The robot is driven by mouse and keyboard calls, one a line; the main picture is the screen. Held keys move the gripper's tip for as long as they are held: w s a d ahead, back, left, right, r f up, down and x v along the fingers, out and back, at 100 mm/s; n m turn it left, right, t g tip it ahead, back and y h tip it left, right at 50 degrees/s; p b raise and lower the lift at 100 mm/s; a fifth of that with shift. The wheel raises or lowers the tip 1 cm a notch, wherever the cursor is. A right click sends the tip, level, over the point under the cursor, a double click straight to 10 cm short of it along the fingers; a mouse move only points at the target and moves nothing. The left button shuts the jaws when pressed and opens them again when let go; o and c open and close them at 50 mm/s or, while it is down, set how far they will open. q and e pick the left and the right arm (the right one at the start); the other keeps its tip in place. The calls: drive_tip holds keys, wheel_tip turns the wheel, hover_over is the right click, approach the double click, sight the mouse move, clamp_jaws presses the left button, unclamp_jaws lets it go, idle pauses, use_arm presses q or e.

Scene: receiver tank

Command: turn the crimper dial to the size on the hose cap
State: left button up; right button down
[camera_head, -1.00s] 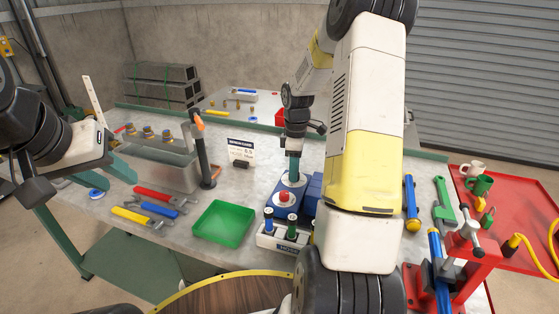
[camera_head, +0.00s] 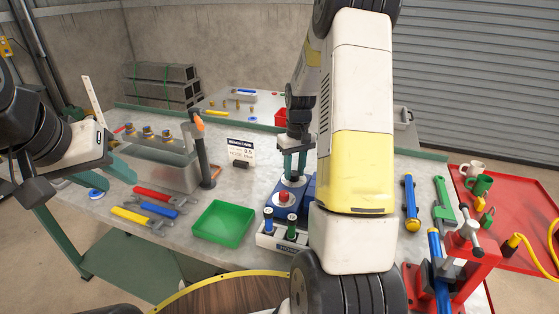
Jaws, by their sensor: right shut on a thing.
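The blue crimper (camera_head: 309,188) stands on the workbench with a red button (camera_head: 285,197) on its front and a pale round dial (camera_head: 292,181) on top. My right gripper (camera_head: 294,170) points down at the dial, its two teal fingers shut on it. The size marks on the dial are too small to read. A white hose rack (camera_head: 268,239) in front of the crimper holds a blue-capped hose (camera_head: 268,217) and a green-capped hose (camera_head: 292,222). Any size on the caps is unreadable.
A small sign (camera_head: 241,152) stands behind a green tray (camera_head: 222,224). Wrenches (camera_head: 152,208) lie left of the tray. A red vise (camera_head: 470,262) and a red mat (camera_head: 520,215) are at the right. My right arm hides the bench right of the crimper.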

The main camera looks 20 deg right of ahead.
drive_tip(key=m, duration=0.4)
drive_tip(key=shift+m, duration=0.4)
drive_tip(key=m, duration=0.3)
drive_tip(key=shift+m, duration=0.3)
drive_tip(key=m, duration=0.3)
drive_tip(key=shift+m, duration=2.2)
drive_tip(key=c, duration=1)
unclamp_jaws()
